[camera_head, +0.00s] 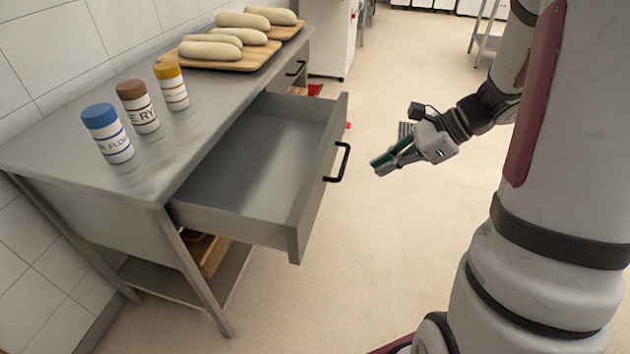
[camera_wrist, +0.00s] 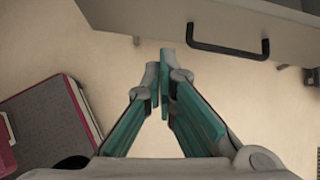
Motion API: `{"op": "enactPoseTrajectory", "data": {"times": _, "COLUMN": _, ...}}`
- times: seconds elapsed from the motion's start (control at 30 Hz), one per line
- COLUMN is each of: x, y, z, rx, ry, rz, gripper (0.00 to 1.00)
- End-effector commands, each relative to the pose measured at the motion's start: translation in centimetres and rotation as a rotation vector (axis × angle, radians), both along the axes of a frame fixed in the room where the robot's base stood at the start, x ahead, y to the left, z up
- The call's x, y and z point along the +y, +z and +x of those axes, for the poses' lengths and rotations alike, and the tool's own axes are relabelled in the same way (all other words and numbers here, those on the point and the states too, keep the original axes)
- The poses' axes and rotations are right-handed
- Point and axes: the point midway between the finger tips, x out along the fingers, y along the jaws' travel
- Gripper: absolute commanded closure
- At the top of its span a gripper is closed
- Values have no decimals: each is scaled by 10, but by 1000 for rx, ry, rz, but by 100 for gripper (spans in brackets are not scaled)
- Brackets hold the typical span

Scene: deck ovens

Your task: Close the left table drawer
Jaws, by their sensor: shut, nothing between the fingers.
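The left table drawer (camera_head: 252,158) is grey, empty and pulled well out of the metal table. Its front carries a black bar handle (camera_head: 342,162). In the wrist view the handle (camera_wrist: 228,48) shows at the top, on the drawer front (camera_wrist: 180,18). My gripper (camera_head: 378,167) is shut and empty, to the right of the handle in the head view and apart from it. In the wrist view my gripper's fingertips (camera_wrist: 162,62) are together, below and left of the handle.
The metal table (camera_head: 60,165) bears three labelled jars (camera_head: 140,108) and wooden boards with several dough loaves (camera_head: 210,50). A second drawer with a black handle (camera_head: 296,68) sits farther back and looks shut. A wooden crate (camera_head: 208,254) stands on the lower shelf. The floor (camera_head: 400,250) is clear around my gripper.

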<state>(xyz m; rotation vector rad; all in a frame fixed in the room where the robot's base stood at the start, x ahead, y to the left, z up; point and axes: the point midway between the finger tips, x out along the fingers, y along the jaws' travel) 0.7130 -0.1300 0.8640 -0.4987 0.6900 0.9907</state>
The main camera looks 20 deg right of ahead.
Motion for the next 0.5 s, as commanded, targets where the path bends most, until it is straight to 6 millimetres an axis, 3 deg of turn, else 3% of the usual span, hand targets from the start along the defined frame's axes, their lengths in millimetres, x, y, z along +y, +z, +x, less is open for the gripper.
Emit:
{"op": "enactPoseTrajectory", "data": {"times": 0.03, "x": -9, "y": -20, "z": 5, "rx": 19, "ry": -48, "rz": 21, "gripper": 100}}
{"op": "enactPoseTrajectory", "data": {"times": 0.2, "x": -23, "y": -40, "z": 10, "rx": 47, "ry": -133, "rz": 58, "gripper": 100}}
{"op": "enactPoseTrajectory", "data": {"times": 0.5, "x": -5, "y": -65, "z": 24, "rx": 51, "ry": -138, "rz": 63, "gripper": 100}}
